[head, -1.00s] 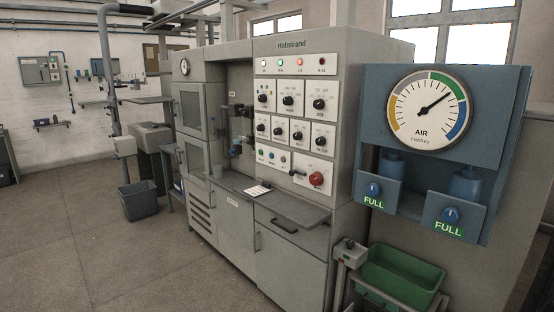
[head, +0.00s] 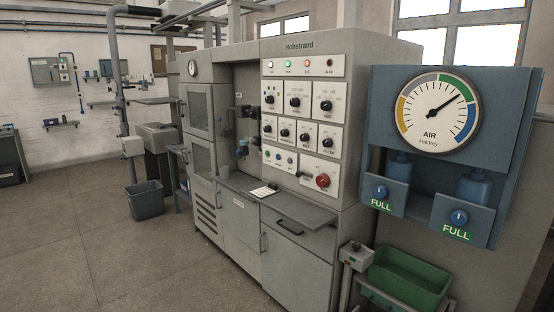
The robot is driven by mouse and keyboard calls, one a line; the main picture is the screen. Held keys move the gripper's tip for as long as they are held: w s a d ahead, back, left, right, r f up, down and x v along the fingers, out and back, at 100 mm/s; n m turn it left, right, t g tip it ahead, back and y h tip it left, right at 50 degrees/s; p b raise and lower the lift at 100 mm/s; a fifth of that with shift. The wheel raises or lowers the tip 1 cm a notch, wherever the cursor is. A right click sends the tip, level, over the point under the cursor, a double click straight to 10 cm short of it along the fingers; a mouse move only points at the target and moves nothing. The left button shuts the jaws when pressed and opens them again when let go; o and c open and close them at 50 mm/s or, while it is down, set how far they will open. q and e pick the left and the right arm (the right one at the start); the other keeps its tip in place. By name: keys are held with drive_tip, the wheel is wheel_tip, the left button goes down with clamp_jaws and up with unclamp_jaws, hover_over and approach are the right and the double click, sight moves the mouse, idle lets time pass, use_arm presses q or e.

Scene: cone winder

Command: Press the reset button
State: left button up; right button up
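The grey Hobstrand machine (head: 225,130) stands in the middle of the head view, its control panel facing me. Low on the panel is a row of small round buttons (head: 278,158), blue and green. To their lower right is a large red knob or button (head: 323,180), with a small dark lever beside it. The labels are too small to read, so I cannot tell which control is the reset button. Neither of my grippers is in view, and nothing covers the panel.
A blue unit with an AIR gauge (head: 437,112) and two FULL knobs juts out at the right. Below it is a green bin (head: 407,275) beside a grey post. A shelf (head: 285,200) sticks out under the panel.

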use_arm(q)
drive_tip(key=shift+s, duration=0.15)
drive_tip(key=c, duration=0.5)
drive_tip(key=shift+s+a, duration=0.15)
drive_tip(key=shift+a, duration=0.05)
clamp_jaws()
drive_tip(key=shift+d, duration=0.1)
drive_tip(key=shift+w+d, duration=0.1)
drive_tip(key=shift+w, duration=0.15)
